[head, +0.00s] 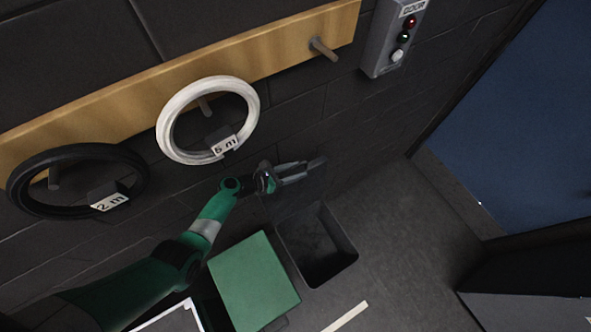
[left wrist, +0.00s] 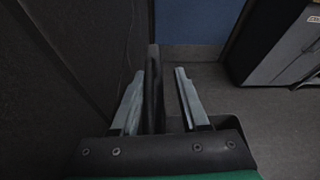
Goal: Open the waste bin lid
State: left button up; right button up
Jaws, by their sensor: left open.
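The waste bin (head: 349,262) is a dark, square-mouthed box on the floor by the wall. Its top is uncovered and I see into its empty-looking inside. Part of a dark bin rim also shows in the left wrist view (left wrist: 230,122). My left gripper (head: 305,170) is above the bin's far side, close to the wall. In the left wrist view its two grey fingers (left wrist: 160,90) are apart, with a thin dark upright panel (left wrist: 153,75) between them. The panel may be the raised lid; I cannot tell whether the fingers touch it. My right gripper is not in view.
A green-topped box (head: 253,280) stands just left of the bin. A wooden rail (head: 285,42) on the wall holds a white ring (head: 170,120) and a black ring (head: 25,175). A button box (head: 376,45) is at upper right. Floor right of the bin is clear.

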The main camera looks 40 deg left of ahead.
pick_arm(q)
jog(key=shift+s+a+r, duration=0.15)
jog(key=shift+s+r, duration=0.05)
jog(key=shift+s, duration=0.05)
jog(key=p+v, duration=0.4)
jog(key=v, duration=0.4)
jog(key=shift+r, duration=0.2)
jog(key=p+v, duration=0.2)
jog(key=p, duration=0.2)
jog(key=shift+s+r, duration=0.15)
jog(key=shift+s+a, duration=0.1)
jog(key=shift+s, duration=0.2)
